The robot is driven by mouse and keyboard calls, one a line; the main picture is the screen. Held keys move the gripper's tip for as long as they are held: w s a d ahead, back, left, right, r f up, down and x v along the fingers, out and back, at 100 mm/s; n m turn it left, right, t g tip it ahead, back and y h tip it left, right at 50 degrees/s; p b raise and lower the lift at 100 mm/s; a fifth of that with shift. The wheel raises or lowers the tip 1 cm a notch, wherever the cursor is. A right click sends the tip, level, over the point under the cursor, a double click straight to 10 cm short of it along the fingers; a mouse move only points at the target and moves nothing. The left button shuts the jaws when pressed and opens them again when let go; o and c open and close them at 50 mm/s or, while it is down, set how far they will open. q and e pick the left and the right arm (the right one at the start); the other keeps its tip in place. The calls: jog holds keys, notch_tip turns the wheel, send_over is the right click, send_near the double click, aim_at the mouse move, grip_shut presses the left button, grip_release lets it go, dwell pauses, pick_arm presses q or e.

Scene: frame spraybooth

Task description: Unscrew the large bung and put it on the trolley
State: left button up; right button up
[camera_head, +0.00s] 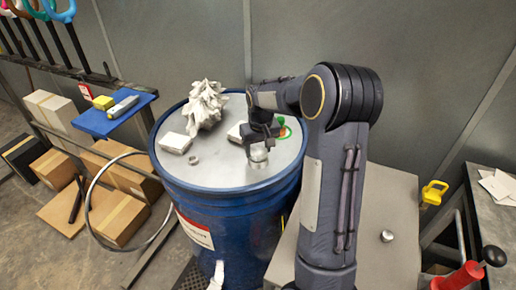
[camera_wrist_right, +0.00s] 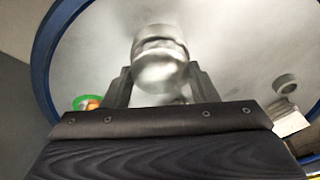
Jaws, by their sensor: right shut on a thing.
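My right gripper (camera_head: 258,143) is over the top of the blue drum (camera_head: 232,183), shut on a silver metal bung (camera_head: 259,156). In the right wrist view the bung (camera_wrist_right: 160,57) sits between the two fingers and is blurred. I cannot tell whether its lower end touches the drum lid (camera_head: 222,172). A grey flat top, seemingly the trolley (camera_head: 398,198), stands right of the drum, partly behind my arm. A small silver round piece (camera_head: 387,236) lies on it. My left gripper is not in view.
On the lid are a crumpled white rag (camera_head: 206,104), a white block (camera_head: 174,143), a small grey ring (camera_head: 193,160) and a green round item (camera_head: 284,132). A blue board (camera_head: 113,118) and boxes stand left. A bench (camera_head: 494,212) is at right.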

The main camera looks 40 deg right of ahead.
jog(key=shift+d, duration=0.1)
jog(key=n, duration=0.4)
jog(key=shift+n+y, duration=0.3)
jog(key=shift+y, duration=0.1)
jog(key=n, duration=0.4)
jog(key=shift+s+n+y, duration=0.1)
jog(key=shift+n+y, duration=0.2)
jog(key=n, duration=0.4)
jog(key=shift+n+g+p, duration=0.3)
jog(key=shift+g+p, duration=0.1)
